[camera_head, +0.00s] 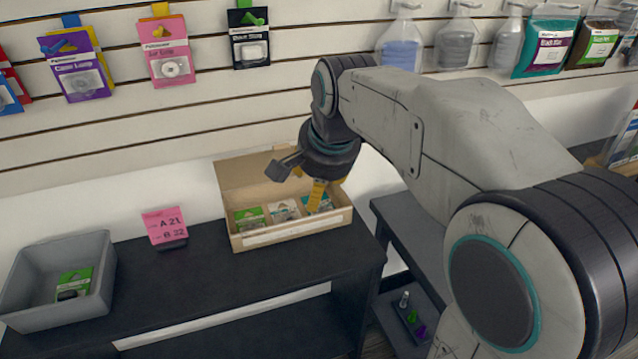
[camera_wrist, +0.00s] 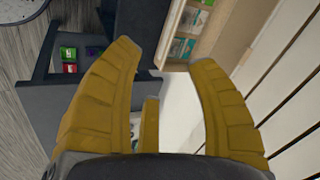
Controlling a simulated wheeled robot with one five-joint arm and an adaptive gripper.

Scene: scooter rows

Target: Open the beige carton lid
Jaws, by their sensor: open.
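The beige carton (camera_head: 290,237) stands on the dark table by the wall. Its lid (camera_head: 245,178) is up, tilted back against the wall, and the inside shows. Several small packs, one of them a green pack (camera_head: 250,217), stand in it. My gripper (camera_head: 309,183) is over the right part of the carton, in front of the lid's right side. In the wrist view its yellow fingers (camera_wrist: 158,50) are spread with nothing between them. The carton (camera_wrist: 176,48) shows beyond the fingertips there. My gripper hides part of the lid, so I cannot tell whether they touch.
A grey bin (camera_head: 62,310) with a green pack stands at the table's left end. Packs and bottles hang on the slatted wall above. A lower dark shelf (camera_head: 425,235) is to the right. The table front is clear.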

